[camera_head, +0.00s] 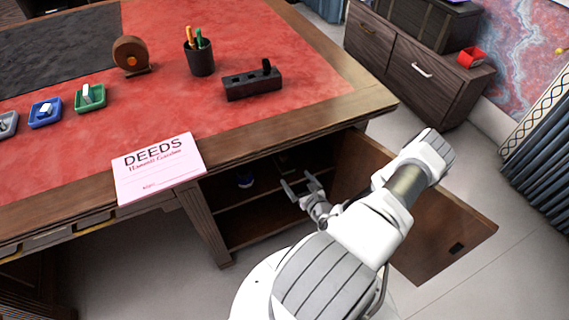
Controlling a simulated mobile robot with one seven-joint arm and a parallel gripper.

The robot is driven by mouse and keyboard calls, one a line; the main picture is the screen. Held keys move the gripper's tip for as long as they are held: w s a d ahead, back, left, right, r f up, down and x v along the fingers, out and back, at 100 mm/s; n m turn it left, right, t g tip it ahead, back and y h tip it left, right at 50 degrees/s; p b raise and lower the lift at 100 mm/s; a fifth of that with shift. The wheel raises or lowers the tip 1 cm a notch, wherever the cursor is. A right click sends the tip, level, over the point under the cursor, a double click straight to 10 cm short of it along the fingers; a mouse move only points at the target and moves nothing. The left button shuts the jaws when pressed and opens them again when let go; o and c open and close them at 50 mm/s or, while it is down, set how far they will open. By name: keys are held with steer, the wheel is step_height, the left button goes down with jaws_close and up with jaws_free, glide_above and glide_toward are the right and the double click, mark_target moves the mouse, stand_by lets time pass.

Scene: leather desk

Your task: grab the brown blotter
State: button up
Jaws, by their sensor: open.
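My gripper (297,181) is open and empty, its two fingers pointing into the open cabinet (262,226) under the desk's right side. A small, dim brownish shape (284,168) lies on the cabinet's upper shelf just beyond the fingertips. It may be the brown blotter, but it is too dark and small to be sure. A gap shows between it and the fingers. My arm covers part of the cabinet's right side and the door (447,228).
The cabinet door stands open to the right. The desk top (300,50) holds a round brown object (131,56), a pen cup (200,60), a dark block (250,84) and a pink deeds paper (158,170).

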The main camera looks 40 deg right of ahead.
mark_target(285, 164)
steer(key=b+x, duration=0.2)
steer(key=x, duration=0.6)
steer(key=shift+w+f, duration=0.1)
steer(key=shift+f, duration=0.05)
steer(key=b+x, duration=0.2)
steer(key=x, duration=0.2)
steer(key=shift+d+f+b, duration=0.1)
steer(key=shift+d+b, duration=0.1)
steer(key=shift+b, duration=0.15)
steer(key=shift+w+d, duration=0.15)
steer(key=shift+w, duration=0.35)
steer(key=c, duration=1.6)
